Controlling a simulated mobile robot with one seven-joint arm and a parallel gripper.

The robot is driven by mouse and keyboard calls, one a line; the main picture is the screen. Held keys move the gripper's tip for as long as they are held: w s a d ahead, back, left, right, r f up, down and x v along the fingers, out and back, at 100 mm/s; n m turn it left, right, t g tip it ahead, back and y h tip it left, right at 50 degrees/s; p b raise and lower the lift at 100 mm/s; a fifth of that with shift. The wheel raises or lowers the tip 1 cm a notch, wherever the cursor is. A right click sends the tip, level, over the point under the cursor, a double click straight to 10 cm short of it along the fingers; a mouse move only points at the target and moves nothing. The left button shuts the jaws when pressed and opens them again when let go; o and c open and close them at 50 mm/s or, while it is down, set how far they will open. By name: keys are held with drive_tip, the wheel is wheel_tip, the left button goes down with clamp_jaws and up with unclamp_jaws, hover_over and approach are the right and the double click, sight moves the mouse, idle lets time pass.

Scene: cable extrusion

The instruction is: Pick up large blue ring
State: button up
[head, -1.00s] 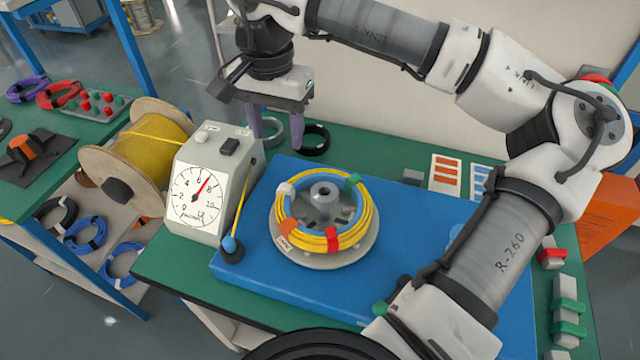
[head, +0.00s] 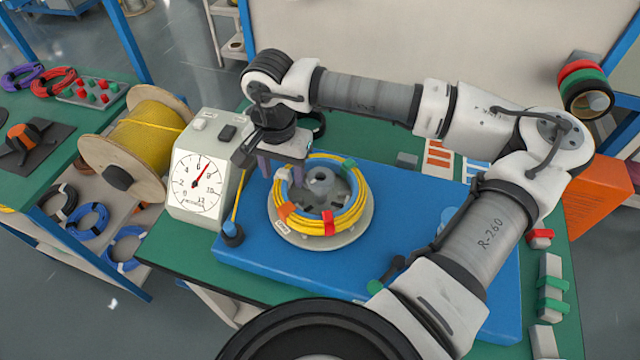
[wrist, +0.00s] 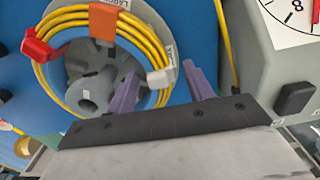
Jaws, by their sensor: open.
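A blue ring (wrist: 151,98) shows along the inside of a yellow cable coil (head: 334,232) on a grey round fixture with a central hub (head: 320,180). Orange, red, green and white clips sit around the coil. My gripper (head: 282,168) is open, at the coil's far-left edge. In the wrist view my gripper (wrist: 163,84) has one purple finger over the inner side of the coil and the other outside it, with the white clip (wrist: 160,79) between them. I cannot tell whether the fingers touch the coil.
A dial gauge box (head: 205,170) stands close left of my gripper, with a yellow cable running beside it. The fixture sits on a blue board (head: 410,215) on the green table. A yellow spool (head: 140,135) is farther left. Blue coils (head: 88,228) lie on the lower shelf.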

drive_tip(key=shift+f, duration=0.35)
clamp_jaws()
drive_tip(key=shift+r, duration=0.2)
